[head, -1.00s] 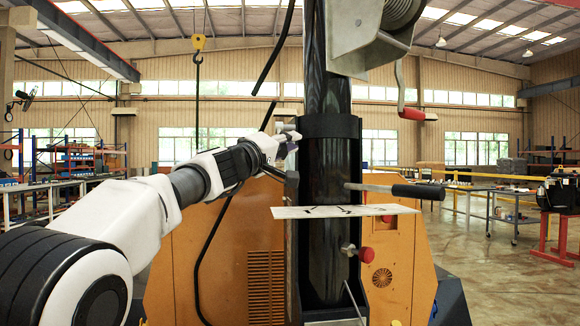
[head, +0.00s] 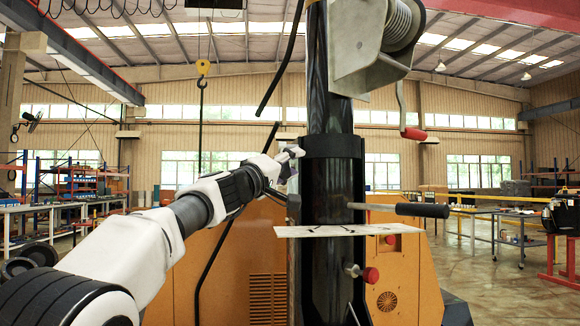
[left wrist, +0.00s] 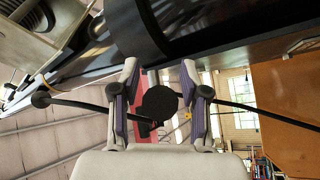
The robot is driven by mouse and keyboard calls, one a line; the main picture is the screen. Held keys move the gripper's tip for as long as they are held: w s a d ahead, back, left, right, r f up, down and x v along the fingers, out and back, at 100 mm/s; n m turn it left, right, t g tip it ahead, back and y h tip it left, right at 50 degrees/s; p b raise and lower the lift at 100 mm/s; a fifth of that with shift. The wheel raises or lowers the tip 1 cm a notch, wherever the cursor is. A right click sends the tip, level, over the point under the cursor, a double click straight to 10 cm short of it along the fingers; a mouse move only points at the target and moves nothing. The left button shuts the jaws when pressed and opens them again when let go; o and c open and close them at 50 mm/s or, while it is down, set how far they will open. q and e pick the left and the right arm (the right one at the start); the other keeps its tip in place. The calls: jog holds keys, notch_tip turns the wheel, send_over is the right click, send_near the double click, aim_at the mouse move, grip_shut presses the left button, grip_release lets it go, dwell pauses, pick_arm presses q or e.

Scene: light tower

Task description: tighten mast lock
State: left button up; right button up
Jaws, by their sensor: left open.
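The black mast (head: 329,75) rises out of a wider black collar (head: 333,185) in the head view. My left gripper (head: 288,160) is at the left side of the collar, just below its top rim. In the left wrist view my left gripper (left wrist: 159,72) is open, with a finger on each side of a round black knob (left wrist: 160,103), likely the mast lock. Gaps show between the knob and both fingers. In the head view the knob cannot be made out behind the gripper. My right gripper is not in view.
A winch (head: 385,45) with a red-handled crank (head: 413,133) hangs on the mast. A black-gripped bar (head: 420,210), a pale plate (head: 330,231) and a red knob (head: 371,275) stick out lower down. A black cable (head: 205,250) hangs left of the collar near my arm.

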pick_arm(q)
jog(key=v, duration=1.2)
